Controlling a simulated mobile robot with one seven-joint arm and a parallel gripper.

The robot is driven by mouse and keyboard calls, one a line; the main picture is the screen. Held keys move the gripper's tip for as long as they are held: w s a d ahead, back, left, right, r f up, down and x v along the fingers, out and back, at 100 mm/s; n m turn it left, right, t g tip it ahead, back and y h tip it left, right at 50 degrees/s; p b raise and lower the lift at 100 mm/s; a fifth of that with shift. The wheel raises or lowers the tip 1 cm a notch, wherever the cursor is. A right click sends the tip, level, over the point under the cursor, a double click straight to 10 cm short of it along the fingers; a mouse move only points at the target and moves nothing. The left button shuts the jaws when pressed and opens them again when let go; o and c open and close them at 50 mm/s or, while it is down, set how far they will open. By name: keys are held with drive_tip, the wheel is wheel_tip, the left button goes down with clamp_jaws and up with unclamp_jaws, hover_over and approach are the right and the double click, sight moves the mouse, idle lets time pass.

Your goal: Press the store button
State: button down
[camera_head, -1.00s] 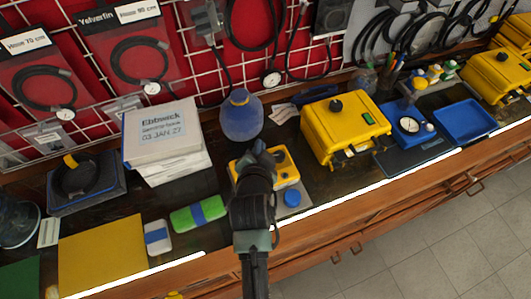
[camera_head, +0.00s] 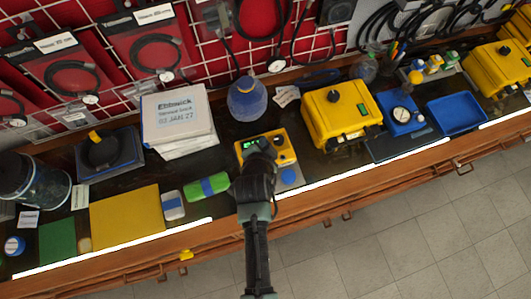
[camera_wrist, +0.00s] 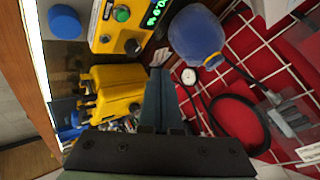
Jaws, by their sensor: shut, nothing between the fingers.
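A yellow tester (camera_head: 284,147) with a lit green display (camera_head: 250,144) sits near the bench's front edge. In the wrist view the tester (camera_wrist: 101,28) is at the top, cut off by the frame. It shows a green button (camera_wrist: 121,13), a dark knob (camera_wrist: 132,46) and green digits (camera_wrist: 156,12). No label reading "store" is legible. My gripper (camera_head: 260,146) is over the tester in the head view and hides part of its face. In the wrist view my gripper (camera_wrist: 160,74) is shut and empty, its tips below and right of the tester's panel. Contact cannot be told.
A blue bottle (camera_head: 247,100) stands behind the tester, and a larger yellow case (camera_head: 341,112) to its right. A blue round cap (camera_head: 289,176) lies in front. A green and blue block (camera_head: 206,187) and a stack of papers (camera_head: 178,118) are left.

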wheel_tip(320, 180, down, 9)
drive_tip(key=b, duration=0.7)
drive_tip(key=shift+r+b, duration=0.1)
drive_tip(key=shift+b, duration=0.25)
idle(1.6)
drive_tip(key=shift+f+b, duration=0.4)
drive_tip(key=shift+f+b, duration=0.45)
drive_tip(key=shift+f, duration=0.1)
idle(0.5)
idle(0.3)
drive_tip(key=shift+r+p, duration=0.8)
drive_tip(key=shift+r, duration=0.15)
drive_tip(key=shift+r, duration=0.1)
